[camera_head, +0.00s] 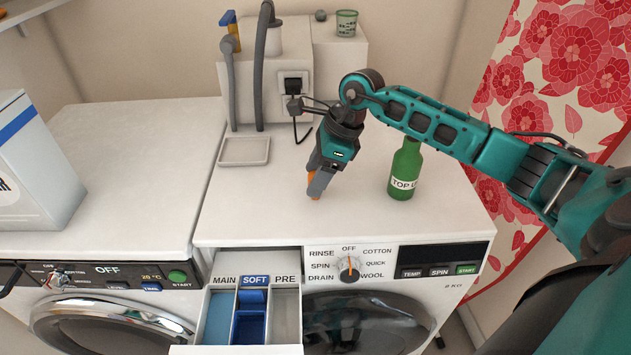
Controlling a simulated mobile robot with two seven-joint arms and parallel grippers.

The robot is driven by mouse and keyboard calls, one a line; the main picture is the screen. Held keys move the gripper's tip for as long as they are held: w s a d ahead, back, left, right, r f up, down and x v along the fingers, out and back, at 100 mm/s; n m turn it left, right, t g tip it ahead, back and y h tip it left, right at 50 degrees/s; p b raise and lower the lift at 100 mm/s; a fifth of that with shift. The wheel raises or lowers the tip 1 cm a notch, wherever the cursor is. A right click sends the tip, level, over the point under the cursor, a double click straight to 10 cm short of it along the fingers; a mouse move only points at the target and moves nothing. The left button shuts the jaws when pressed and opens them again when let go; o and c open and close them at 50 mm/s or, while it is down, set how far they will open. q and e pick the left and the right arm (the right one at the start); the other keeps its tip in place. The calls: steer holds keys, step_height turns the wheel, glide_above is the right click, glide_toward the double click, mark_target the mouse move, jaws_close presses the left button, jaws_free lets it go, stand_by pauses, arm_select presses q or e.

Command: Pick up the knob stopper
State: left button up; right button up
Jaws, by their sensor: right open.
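I cannot make out the knob stopper for certain. A small dark knob-like piece (320,15) sits on the ledge at the back, too small to identify. My right gripper (315,192) points down over the white top of the right-hand washing machine, left of the green bottle. Its jaws are open. Orange patches show at its fingertips; I cannot tell whether they are part of the fingers or a small thing there. The gripper hides the surface right behind it. My left gripper is not in view.
A green bottle (405,170) stands upright on the right machine's top (260,215). A shallow tray (244,151), grey pipes and a socket (294,84) are behind. The detergent drawer (250,315) is pulled out in front. A white box (38,165) stands on the left machine.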

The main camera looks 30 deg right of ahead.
steer(key=shift+a+f, duration=0.1)
steer(key=shift+f, duration=0.2)
steer(key=shift+c, duration=0.4)
steer(key=c, duration=1)
